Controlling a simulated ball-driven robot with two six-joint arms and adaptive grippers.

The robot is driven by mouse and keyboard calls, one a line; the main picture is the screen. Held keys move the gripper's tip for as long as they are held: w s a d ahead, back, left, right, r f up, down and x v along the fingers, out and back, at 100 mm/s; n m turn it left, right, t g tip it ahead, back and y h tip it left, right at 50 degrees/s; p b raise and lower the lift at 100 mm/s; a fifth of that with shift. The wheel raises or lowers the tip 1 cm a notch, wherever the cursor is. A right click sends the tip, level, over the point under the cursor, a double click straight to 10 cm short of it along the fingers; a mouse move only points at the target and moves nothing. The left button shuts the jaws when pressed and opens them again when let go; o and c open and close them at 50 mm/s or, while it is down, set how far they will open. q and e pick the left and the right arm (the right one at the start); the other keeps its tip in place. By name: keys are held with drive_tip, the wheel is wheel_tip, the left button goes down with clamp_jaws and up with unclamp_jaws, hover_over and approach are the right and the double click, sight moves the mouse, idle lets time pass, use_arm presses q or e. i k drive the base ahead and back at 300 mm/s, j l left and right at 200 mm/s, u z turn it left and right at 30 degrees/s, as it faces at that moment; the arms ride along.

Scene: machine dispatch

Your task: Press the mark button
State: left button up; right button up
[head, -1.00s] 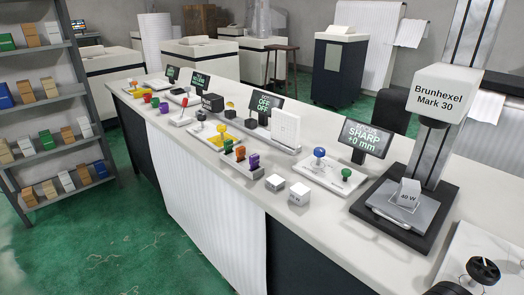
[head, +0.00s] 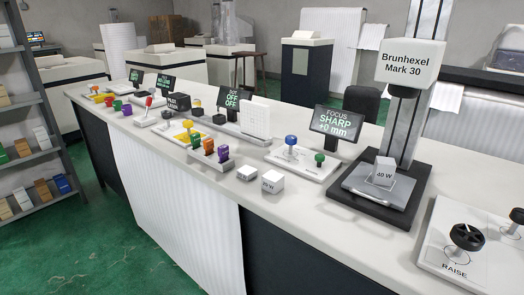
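No button's label reading "mark" is legible in the head view, so I cannot tell which one it is. A green button (head: 319,159) and a blue knob (head: 291,141) stand on a white panel (head: 303,168) before the focus display (head: 337,123), which reads SHARP +0 mm. The Brunhexel Mark 30 machine (head: 406,65) stands to the right, with a block marked 40 W (head: 384,171) on its grey plate (head: 367,189). Neither of my grippers is in view.
The long white counter (head: 330,222) has blocks, one marked 20 W (head: 270,182), near its front edge. A dot display (head: 234,97) reads OFF. A panel with a black RAISE knob (head: 467,237) is at the right. Shelves (head: 51,151) stand left; green floor lies in front.

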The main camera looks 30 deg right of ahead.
sight(320, 158)
drive_tip(key=k+j+z, duration=0.1)
drive_tip(key=z, duration=1.15)
